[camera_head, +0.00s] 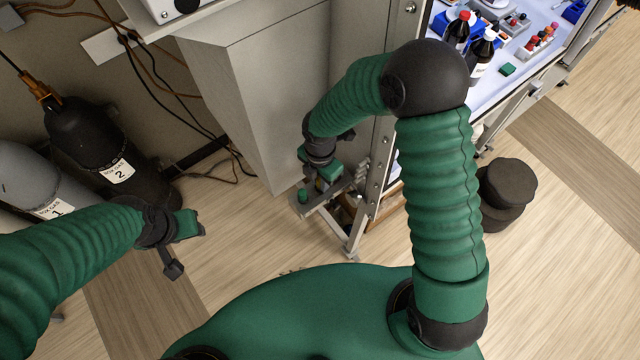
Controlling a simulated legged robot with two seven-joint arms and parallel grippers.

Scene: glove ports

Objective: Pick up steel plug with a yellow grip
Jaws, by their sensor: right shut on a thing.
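My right gripper (318,184) reaches down beside the tall grey cabinet, at a small grey ledge on the frame's leg. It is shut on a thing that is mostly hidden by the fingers. A small yellow patch shows between them, which fits the yellow grip of the steel plug (321,185). The plug's steel part cannot be made out, nor whether it is clear of the ledge. My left gripper (183,247) is at the left above the floor, its fingers apart and empty.
Two gas cylinders, labelled 1 (30,180) and 2 (90,140), stand at the left. The grey cabinet (265,100) is close to my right gripper. A bench (480,85) holds bottles and racks. A dark round stool (508,185) stands right. Floor between the arms is clear.

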